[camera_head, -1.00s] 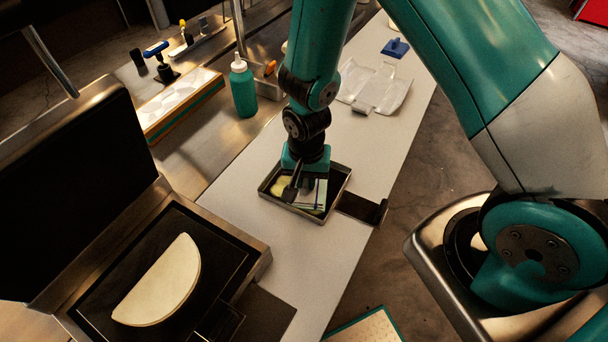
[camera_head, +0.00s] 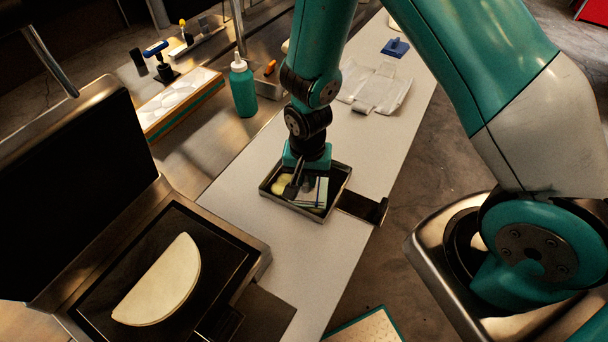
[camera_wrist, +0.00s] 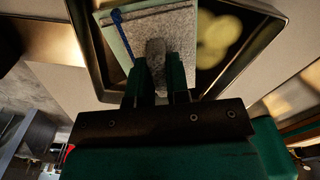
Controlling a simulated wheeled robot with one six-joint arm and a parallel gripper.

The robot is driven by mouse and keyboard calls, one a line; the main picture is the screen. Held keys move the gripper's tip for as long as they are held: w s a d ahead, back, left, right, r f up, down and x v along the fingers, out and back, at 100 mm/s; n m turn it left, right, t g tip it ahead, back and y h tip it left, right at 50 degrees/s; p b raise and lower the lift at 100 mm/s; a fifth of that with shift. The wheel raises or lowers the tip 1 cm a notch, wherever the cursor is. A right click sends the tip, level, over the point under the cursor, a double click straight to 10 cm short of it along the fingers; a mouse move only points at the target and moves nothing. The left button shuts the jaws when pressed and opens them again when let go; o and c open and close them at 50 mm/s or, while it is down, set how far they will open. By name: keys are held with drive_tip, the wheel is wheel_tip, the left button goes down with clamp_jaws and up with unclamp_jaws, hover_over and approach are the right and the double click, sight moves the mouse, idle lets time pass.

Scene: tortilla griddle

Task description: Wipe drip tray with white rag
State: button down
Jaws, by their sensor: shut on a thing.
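The drip tray (camera_head: 343,183) is a shallow dark metal tray with a raised rim on the white counter, in the middle of the head view. Its rim (camera_wrist: 250,66) also shows in the wrist view. My gripper (camera_head: 303,186) points down into the tray and is shut on the white rag (camera_head: 318,193). In the wrist view the fingers (camera_wrist: 158,75) pinch a raised fold of the greyish-white rag (camera_wrist: 178,26), which has a green edge and a blue stripe. The rag lies inside the tray; contact with its floor is hard to confirm. Pale yellow spots (camera_wrist: 218,38) show on the tray floor beside the rag.
A griddle with a folded tortilla (camera_head: 160,285) stands at the lower left. A green bottle (camera_head: 243,88) stands behind the tray. Clear plastic pieces (camera_head: 375,88) and a blue object (camera_head: 396,47) lie farther back. The white counter (camera_head: 310,262) is bare in front of the tray.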

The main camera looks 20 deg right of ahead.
drive_tip(key=shift+s+a+f, duration=0.1)
drive_tip(key=shift+s+a, duration=0.1)
drive_tip(key=shift+s, duration=0.05)
drive_tip(key=shift+w+d, duration=0.1)
drive_tip(key=shift+w+d, duration=0.7)
drive_tip(key=shift+d, duration=0.35)
drive_tip(key=shift+a, duration=0.1)
drive_tip(key=shift+w+a, duration=0.4)
drive_tip(key=shift+a, duration=0.3)
drive_tip(key=shift+w+a, duration=0.35)
drive_tip(key=shift+a, duration=0.3)
drive_tip(key=shift+w+a, duration=0.4)
drive_tip(key=shift+a, duration=0.3)
drive_tip(key=shift+w, duration=0.1)
drive_tip(key=shift+w+a, duration=0.1)
